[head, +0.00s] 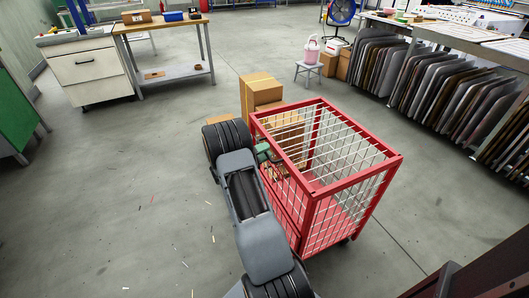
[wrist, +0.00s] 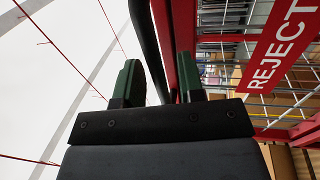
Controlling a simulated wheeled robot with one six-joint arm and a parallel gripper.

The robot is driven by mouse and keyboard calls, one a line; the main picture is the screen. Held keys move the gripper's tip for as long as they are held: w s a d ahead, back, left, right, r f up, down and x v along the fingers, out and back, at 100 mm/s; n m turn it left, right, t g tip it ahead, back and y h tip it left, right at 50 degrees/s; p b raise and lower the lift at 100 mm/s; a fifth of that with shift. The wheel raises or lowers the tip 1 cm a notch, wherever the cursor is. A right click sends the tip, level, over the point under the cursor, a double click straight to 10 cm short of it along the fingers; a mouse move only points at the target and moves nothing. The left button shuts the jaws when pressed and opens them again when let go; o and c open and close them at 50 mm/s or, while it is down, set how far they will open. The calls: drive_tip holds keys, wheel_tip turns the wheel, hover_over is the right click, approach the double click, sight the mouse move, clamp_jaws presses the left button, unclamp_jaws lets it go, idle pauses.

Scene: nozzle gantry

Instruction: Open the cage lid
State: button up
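The red cage (head: 352,177) with pale wire mesh stands on wheels right of centre in the head view. A red frame surrounds its top; I cannot tell clearly which wires belong to the lid. My gripper (head: 264,152) is at the cage's upper left edge. In the wrist view the two green fingers of my gripper (wrist: 158,85) stand apart. A dark bar (wrist: 146,35) runs between them, with a red rail (wrist: 186,38) beside it. Contact with either finger is not clear.
A red REJECT sign (wrist: 283,52) hangs on the mesh at right in the wrist view. Cardboard boxes (head: 262,90) stand behind the cage. A rack of panels (head: 440,90) lies at right, a workbench (head: 165,45) at back left.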

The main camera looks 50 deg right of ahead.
clamp_jaws()
idle(0.5)
